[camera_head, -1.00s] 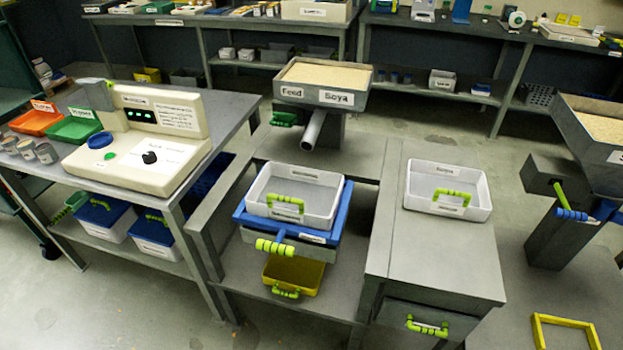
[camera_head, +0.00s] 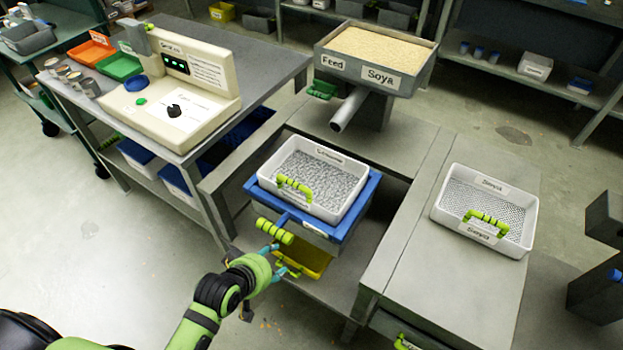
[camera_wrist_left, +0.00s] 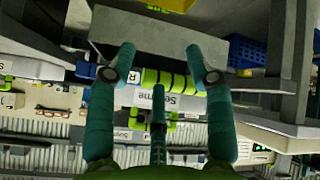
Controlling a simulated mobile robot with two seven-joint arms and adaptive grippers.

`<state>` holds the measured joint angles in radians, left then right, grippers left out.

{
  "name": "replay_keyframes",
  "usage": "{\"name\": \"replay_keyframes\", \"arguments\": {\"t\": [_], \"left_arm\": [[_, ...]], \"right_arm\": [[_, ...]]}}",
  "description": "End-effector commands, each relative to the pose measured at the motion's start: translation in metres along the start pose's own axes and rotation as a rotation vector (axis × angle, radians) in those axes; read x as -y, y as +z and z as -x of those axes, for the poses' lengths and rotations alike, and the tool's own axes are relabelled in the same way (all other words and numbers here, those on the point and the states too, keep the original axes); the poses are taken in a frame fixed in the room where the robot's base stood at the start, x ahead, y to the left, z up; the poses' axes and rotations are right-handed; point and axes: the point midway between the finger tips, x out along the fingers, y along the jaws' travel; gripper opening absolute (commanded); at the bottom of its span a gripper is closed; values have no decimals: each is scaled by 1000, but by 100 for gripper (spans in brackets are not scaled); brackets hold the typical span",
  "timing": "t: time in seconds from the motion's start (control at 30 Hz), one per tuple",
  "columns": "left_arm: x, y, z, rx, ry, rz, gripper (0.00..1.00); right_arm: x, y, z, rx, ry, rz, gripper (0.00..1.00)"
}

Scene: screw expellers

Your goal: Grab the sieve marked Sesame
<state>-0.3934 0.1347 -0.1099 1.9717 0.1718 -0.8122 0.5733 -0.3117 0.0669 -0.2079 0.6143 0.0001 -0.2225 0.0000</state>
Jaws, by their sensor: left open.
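The sieve with a label that seems to read Sesame (camera_head: 346,204) is a white tray with a grey mesh and a lime handle. My left gripper (camera_head: 273,261) is open and empty, in front of and below the frame, near the frame's lime handle (camera_head: 275,231). In the left wrist view, my teal fingers (camera_wrist_left: 160,60) are spread on either side of a ribbed lime handle (camera_wrist_left: 170,79), not visibly closed on it. A Sesame label (camera_wrist_left: 180,102) shows there. My right gripper is out of view.
A similar white sieve marked Soya (camera_head: 446,207) stands on the grey bench to the right. A yellow tray (camera_head: 312,261) lies below the blue frame. The Soya feed hopper (camera_head: 420,75) rises behind. A cream control unit (camera_head: 215,100) stands on the left table.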

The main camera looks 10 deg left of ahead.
Motion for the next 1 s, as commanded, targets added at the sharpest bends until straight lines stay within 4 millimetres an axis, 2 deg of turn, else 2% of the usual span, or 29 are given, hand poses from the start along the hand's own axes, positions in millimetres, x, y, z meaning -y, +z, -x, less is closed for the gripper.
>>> {"name": "replay_keyframes", "arguments": {"t": [0.03,0.2,0.5,0.67,1.0], "left_arm": [[-11,-18,2,-47,43,72,53],[-35,-65,1,-172,191,330,53],[-58,-136,7,-323,473,749,53],[-64,-154,5,-348,543,841,53],[-75,-169,-29,-347,544,844,53]], "right_arm": [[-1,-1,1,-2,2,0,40],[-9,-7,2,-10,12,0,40],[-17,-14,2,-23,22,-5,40],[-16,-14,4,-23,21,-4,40],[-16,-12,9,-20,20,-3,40]]}}
